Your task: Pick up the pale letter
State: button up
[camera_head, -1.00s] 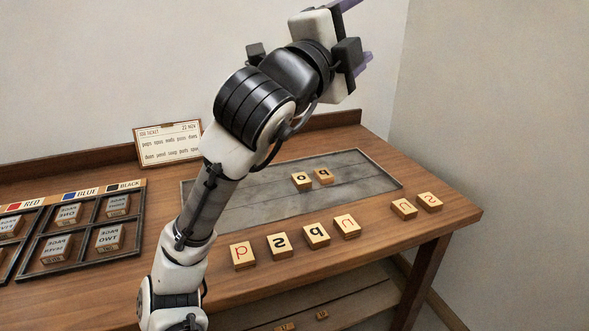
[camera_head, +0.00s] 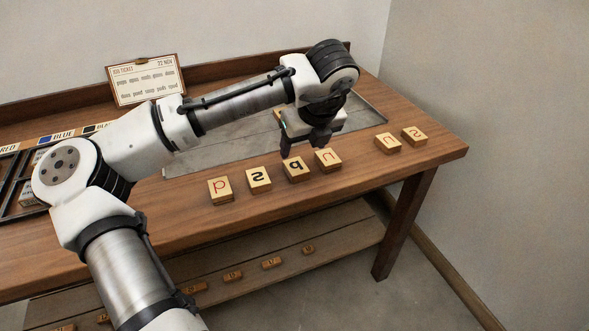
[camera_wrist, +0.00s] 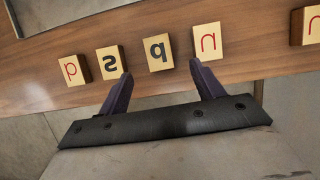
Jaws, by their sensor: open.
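Several wooden letter blocks stand on the bench, and I cannot tell which one is the pale letter. In a front row are a red-letter block (camera_head: 219,189), a black S-like block (camera_head: 258,179), a black-letter block (camera_head: 296,169) and a red U-like block (camera_head: 328,160). My gripper (camera_head: 303,146) is open and empty, over the two right-hand ones of that row. In the wrist view, the fingers (camera_wrist: 160,70) are spread just in front of the black-letter block (camera_wrist: 158,53), with the red U-like block (camera_wrist: 207,41) near the right finger.
Two more red-letter blocks, one (camera_head: 388,143) and another (camera_head: 414,136), stand to the right. A grey slab (camera_head: 200,155) lies behind the row, partly hidden by my arm. A job ticket (camera_head: 144,80) stands at the back. A lower shelf (camera_head: 330,225) holds small blocks.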

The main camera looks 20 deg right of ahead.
aim_at(296, 166)
jog(key=x, duration=0.3)
jog(key=shift+x, duration=2.6)
jog(key=shift+s+a, duration=0.1)
jog(key=shift+s, duration=0.1)
jog(key=c, duration=1.1)
jog(key=shift+o, duration=0.2)
